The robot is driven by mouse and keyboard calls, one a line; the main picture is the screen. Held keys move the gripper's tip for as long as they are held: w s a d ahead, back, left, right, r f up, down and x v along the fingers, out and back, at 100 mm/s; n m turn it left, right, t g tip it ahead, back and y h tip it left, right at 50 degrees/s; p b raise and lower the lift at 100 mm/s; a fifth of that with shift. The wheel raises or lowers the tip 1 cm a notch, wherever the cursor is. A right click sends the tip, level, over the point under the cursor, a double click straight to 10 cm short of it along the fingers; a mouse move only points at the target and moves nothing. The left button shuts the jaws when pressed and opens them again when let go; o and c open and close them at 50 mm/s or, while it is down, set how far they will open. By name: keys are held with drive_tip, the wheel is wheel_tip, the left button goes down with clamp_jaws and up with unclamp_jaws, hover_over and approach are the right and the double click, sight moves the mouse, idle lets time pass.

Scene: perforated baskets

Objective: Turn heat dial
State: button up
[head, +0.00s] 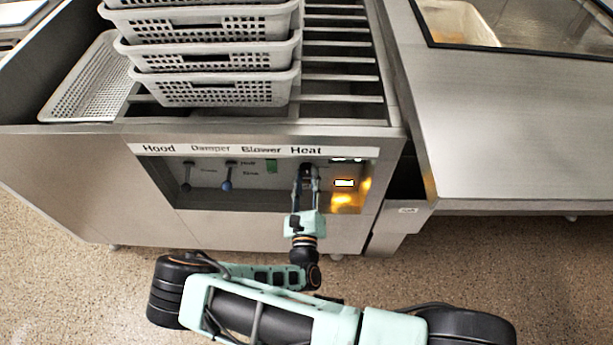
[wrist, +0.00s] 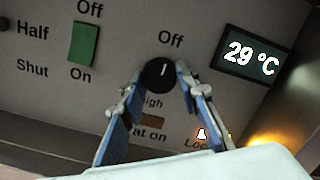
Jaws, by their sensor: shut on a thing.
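The heat dial (wrist: 159,75) is a round black knob with a white pointer line, in the upper middle of the wrist view. Its pointer aims nearly straight up, toward the "Off" label above it. My gripper (wrist: 161,92) reaches up to the dial, with one finger at each side, and is shut on it. In the head view, my gripper (head: 307,172) is at the recessed panel under the "Heat" label, and it hides most of the dial. A temperature display (wrist: 252,54) right of the dial reads 29 °C. The writing below the dial is partly hidden by the fingers.
Left of the dial is a green blower switch (wrist: 84,45). Farther left are the damper lever (head: 227,178) and hood lever (head: 187,178). An orange glow lies at the panel's right. Stacked grey perforated baskets (head: 215,88) stand above the panel. A steel counter (head: 520,130) is at right.

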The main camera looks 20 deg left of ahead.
idle(0.4)
drive_tip(key=o, duration=1.2)
drive_tip(key=shift+c, duration=0.2)
wheel_tip(320, 180, up, 10)
drive_tip(key=shift+c, duration=0.2)
